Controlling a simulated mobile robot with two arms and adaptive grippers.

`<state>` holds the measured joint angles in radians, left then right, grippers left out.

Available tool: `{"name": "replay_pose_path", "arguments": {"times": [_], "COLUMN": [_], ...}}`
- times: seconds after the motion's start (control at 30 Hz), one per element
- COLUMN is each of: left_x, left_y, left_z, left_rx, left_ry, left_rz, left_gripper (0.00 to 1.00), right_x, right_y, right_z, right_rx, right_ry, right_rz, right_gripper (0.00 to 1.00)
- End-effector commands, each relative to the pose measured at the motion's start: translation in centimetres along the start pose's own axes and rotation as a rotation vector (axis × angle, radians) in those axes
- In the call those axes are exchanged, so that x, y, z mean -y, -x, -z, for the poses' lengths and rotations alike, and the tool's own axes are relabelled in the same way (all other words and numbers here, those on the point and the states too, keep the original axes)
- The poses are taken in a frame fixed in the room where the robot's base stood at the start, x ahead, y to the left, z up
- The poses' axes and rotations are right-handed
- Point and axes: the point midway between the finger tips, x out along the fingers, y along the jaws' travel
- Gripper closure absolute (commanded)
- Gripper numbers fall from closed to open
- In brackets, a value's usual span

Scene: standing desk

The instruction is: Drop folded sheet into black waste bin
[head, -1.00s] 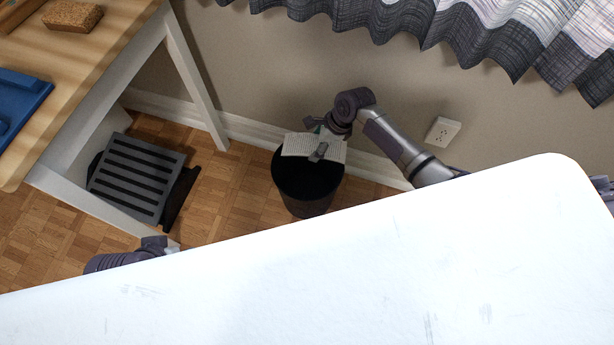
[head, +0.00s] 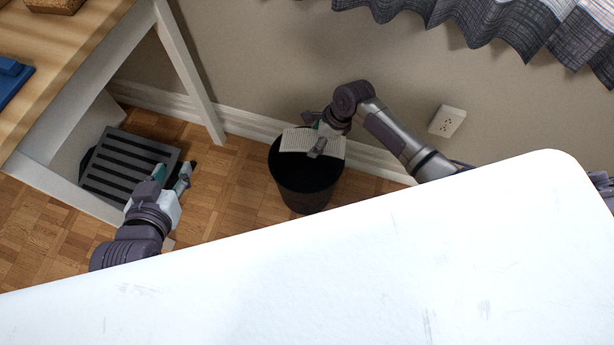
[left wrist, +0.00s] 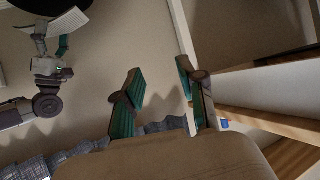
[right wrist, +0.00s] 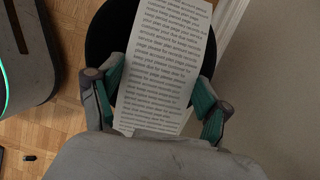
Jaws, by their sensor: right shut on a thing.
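The black waste bin (head: 305,190) stands on the wood floor against the wall in the head view. The folded sheet (head: 297,140), white with printed lines, lies across the bin's opening at its far side. My right gripper (head: 318,148) is shut on the sheet and holds it over the bin. In the right wrist view the sheet (right wrist: 165,60) runs out from between the fingers, with the bin's dark opening (right wrist: 105,40) behind it. My left gripper (head: 172,178) is open and empty, left of the bin. Its two fingers stand apart in the left wrist view (left wrist: 160,92).
A slatted dark footrest (head: 125,165) sits under the wooden desk (head: 70,60) at the left. The white surface (head: 330,270) fills the front. A wall outlet (head: 447,121) and a curtain (head: 500,25) are at the right. Floor between footrest and bin is clear.

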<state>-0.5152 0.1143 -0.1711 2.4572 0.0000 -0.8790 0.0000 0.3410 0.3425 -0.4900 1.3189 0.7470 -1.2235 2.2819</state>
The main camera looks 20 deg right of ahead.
Motion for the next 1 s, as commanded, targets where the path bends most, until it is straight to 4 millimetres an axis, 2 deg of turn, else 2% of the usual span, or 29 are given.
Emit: {"name": "replay_pose_path", "arguments": {"times": [0.2, 0.47, 0.77, 1.0], "left_x": [-0.5, -1.0, -1.6, -2.1], "left_y": [-0.4, 0.1, 1.9, 4.3], "left_z": [3.2, 6.9, 11.2, 13.9], "left_rx": [-0.181, -0.395, -0.668, -0.888], "left_ry": [0.0, 0.001, 0.006, 0.013], "left_rz": [-0.011, -0.024, -0.04, -0.053], "left_gripper": [0.6, 0.6, 0.6, 0.6], "right_x": [0.0, 0.0, 0.0, 0.0], "right_y": [-0.6, -1.1, -1.8, -2.4], "right_z": [0.2, 0.4, 0.7, 1.0], "right_rx": [0.0, 0.001, 0.001, 0.001], "right_ry": [0.0, 0.0, 0.0, 0.0], "right_rz": [0.0, 0.001, 0.001, 0.001], "right_gripper": [0.37, 0.37, 0.37, 0.37]}}
